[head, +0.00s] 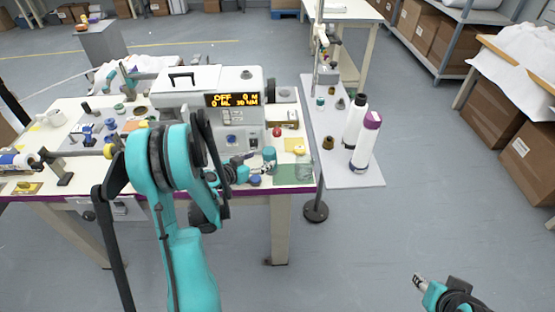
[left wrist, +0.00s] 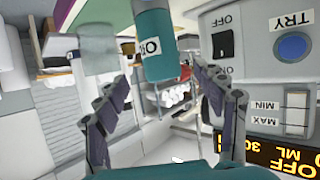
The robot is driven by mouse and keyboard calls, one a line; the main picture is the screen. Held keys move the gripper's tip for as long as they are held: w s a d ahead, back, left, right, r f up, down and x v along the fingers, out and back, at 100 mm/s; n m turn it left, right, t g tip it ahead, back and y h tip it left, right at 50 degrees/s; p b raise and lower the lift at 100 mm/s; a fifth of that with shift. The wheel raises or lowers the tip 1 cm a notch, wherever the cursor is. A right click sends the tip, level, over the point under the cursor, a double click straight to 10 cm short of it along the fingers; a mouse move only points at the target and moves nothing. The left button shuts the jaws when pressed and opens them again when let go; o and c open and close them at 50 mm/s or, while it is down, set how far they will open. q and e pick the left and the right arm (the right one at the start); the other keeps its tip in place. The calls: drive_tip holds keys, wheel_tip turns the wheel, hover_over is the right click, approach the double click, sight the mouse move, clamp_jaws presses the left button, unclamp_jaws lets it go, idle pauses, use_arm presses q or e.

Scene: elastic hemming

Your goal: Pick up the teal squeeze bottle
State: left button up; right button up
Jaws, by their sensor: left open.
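The teal squeeze bottle (head: 269,155) stands near the front right corner of the sewing table, just right of the machine. In the left wrist view the bottle (left wrist: 154,48) shows with a white label, beyond and between my spread fingers, and the picture is upside down. My left gripper (head: 258,168) is open at the bottle's left side. In the left wrist view its fingers (left wrist: 158,78) have empty space between them; whether they touch the bottle I cannot tell. My right gripper (head: 418,280) is low at the right, away from the table, its jaws too small to judge.
A clear glass (head: 304,170) stands close right of the bottle. The grey machine (head: 232,130) with a lit display is close on the left. A side panel (head: 350,178) holds a purple-capped bottle (head: 366,145) and a black-capped bottle (head: 355,122).

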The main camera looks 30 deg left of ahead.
sight(269, 155)
use_arm(q)
drive_tip(key=shift+x, duration=0.9)
drive_tip(key=b+x, duration=0.2)
drive_tip(key=x, duration=0.3)
drive_tip(key=c, duration=0.9)
